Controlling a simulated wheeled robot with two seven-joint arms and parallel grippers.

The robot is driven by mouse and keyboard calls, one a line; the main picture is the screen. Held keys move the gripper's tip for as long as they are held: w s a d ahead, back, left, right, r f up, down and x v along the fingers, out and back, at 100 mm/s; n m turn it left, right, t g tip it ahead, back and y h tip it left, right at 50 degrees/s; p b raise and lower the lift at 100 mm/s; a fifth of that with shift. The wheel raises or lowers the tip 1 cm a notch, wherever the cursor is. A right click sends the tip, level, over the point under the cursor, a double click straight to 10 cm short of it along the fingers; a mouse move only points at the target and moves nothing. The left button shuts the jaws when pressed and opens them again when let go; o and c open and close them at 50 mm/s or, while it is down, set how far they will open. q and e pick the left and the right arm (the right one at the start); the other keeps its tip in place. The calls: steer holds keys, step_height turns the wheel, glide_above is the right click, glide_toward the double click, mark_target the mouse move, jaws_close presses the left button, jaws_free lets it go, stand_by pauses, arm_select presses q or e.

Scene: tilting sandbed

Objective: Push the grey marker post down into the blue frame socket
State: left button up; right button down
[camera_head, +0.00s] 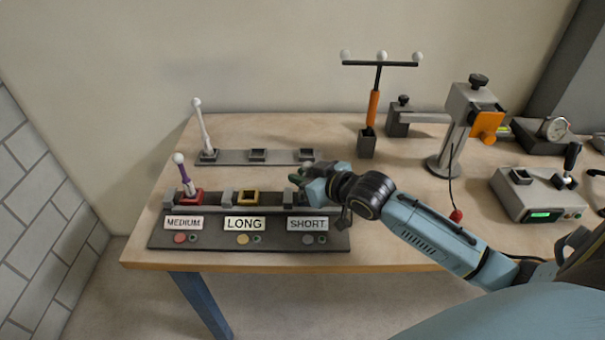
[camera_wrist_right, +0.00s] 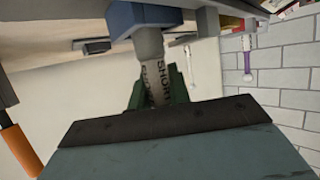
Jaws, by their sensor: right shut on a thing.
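The grey marker post (camera_wrist_right: 152,75), lettered SHORT, shows in the right wrist view between the green fingers of my right gripper (camera_wrist_right: 157,92). The gripper is shut on it. The post's far end meets the blue frame socket (camera_wrist_right: 146,17); how deep it sits is hidden. In the head view my right gripper (camera_head: 300,178) is at the right end of the front rack, behind the SHORT label (camera_head: 307,224). There the gripper covers the blue socket and most or all of the post. My left gripper is not in view.
A purple post (camera_head: 186,178) leans in the red socket (camera_head: 189,198). The yellow socket (camera_head: 248,198) is empty. A white post (camera_head: 203,128) stands tilted in the back rack (camera_head: 232,157). An orange-handled tool (camera_head: 373,108) and a clamp stand (camera_head: 448,140) are behind my right arm.

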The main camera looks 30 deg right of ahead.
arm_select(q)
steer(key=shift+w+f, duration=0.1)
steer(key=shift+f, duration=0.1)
arm_select(e)
steer(key=shift+f, duration=0.45)
steer(key=c, duration=1.2)
jaws_free()
steer(key=shift+c, duration=0.2)
steer(key=shift+s, duration=0.1)
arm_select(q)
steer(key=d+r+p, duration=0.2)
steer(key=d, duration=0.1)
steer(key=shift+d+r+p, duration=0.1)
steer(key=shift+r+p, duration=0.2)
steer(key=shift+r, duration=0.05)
arm_select(e)
steer(key=v, duration=1.3)
